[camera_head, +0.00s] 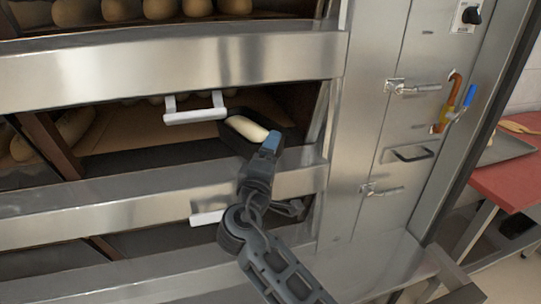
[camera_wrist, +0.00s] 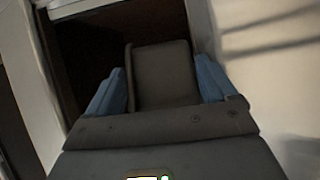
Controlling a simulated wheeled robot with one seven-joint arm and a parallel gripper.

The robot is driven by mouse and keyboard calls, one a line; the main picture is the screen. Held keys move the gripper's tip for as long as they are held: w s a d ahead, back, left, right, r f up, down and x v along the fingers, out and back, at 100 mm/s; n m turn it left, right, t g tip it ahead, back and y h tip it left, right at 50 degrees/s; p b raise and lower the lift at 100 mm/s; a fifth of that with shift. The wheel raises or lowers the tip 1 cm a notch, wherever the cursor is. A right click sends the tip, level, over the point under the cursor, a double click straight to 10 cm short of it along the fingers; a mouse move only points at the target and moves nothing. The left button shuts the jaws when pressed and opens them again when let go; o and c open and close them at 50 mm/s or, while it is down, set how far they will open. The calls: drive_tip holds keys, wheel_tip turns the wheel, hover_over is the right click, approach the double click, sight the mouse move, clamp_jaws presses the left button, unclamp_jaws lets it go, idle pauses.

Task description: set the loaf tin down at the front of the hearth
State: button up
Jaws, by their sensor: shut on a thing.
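The dark loaf tin (camera_head: 236,141) holds a pale loaf of dough and is at the mouth of the middle oven deck, toward its right side. My gripper (camera_head: 270,143) is shut on the near right end of the tin. In the wrist view, a dark grey face of the tin (camera_wrist: 165,72) fills the space between the blue fingertips of my gripper (camera_wrist: 160,88). The brown hearth (camera_head: 130,136) runs back behind and left of the tin. The tin's underside is hidden, so I cannot tell whether it touches the hearth.
A white door handle (camera_head: 195,116) hangs just left of the tin. A steel front ledge (camera_head: 130,193) runs below the opening. A brown divider (camera_head: 48,145) and loaves (camera_head: 60,133) are at the left. The oven's steel side panel (camera_head: 365,130) stands at the right.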

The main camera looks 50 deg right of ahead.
drive_tip(key=shift+f+b, duration=0.35)
drive_tip(key=shift+f, duration=0.15)
drive_tip(key=shift+s+f, duration=0.1)
drive_tip(key=shift+f, duration=0.25)
drive_tip(key=shift+f+b, duration=0.15)
drive_tip(key=shift+b, duration=0.2)
drive_tip(key=o, duration=1.1)
drive_tip(key=shift+f, duration=0.1)
drive_tip(key=v, duration=0.2)
drive_tip(key=r+b+v, duration=0.1)
drive_tip(key=v, duration=0.4)
drive_tip(key=shift+a+r+b, duration=0.3)
drive_tip(key=shift+a+r, duration=0.1)
drive_tip(key=shift+a, duration=0.1)
drive_tip(key=shift+s+r, duration=0.15)
